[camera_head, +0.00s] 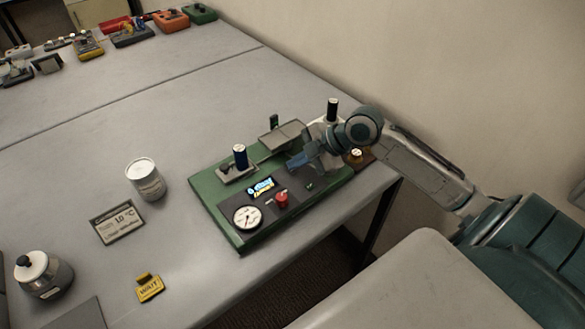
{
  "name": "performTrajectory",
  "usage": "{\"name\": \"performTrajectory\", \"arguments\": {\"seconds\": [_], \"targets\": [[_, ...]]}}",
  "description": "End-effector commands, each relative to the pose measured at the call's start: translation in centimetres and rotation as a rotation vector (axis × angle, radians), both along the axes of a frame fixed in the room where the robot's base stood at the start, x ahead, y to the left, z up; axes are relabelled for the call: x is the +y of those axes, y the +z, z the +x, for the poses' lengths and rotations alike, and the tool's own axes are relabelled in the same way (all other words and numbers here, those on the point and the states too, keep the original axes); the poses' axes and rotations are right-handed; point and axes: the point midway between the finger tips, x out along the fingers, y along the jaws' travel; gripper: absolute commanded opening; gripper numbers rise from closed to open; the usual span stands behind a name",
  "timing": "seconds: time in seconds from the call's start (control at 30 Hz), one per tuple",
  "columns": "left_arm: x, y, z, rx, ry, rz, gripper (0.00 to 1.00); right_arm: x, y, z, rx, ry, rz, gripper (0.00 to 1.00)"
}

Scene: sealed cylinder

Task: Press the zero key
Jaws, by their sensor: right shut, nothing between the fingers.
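A green instrument board (217,212) lies near the table's right edge. It carries a white dial (247,217), a small lit display (262,188), a red knob (282,199), a dark blue cylinder (240,157) on a grey plate, and a grey plate (281,136) at the back. My right gripper (293,164) is shut and empty, low over the board's right part, right of the display. I cannot tell whether it touches anything. I cannot make out which part is the zero key; my gripper and wrist hide some of the board. My left gripper is out of view.
A white can (146,180), a sign reading 10 °C (118,221), a yellow WAIT sign (149,289) and a lidded jar (42,273) stand left of the board. A black-topped cylinder (333,109) is by my wrist. Several devices line the far table. A wall runs along the right.

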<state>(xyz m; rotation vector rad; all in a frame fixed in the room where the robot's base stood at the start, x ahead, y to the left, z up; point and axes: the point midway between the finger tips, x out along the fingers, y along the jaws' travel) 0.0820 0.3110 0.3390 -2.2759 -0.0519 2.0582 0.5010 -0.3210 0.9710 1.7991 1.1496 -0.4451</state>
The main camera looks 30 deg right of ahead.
Motion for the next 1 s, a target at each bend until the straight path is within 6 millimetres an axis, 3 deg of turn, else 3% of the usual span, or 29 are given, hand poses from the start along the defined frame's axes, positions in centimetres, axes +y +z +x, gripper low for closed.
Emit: {"name": "performTrajectory", "arguments": {"seconds": [0.2,0.63,1.0], "targets": [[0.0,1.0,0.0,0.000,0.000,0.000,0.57,0.0,1.3,0.0,-0.001,0.001,0.000,0.00],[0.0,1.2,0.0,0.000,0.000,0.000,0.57,0.0,1.7,0.0,-0.001,0.001,0.000,0.00],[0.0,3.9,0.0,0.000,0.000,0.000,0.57,0.0,5.3,0.0,-0.001,0.000,0.000,0.00]]}}
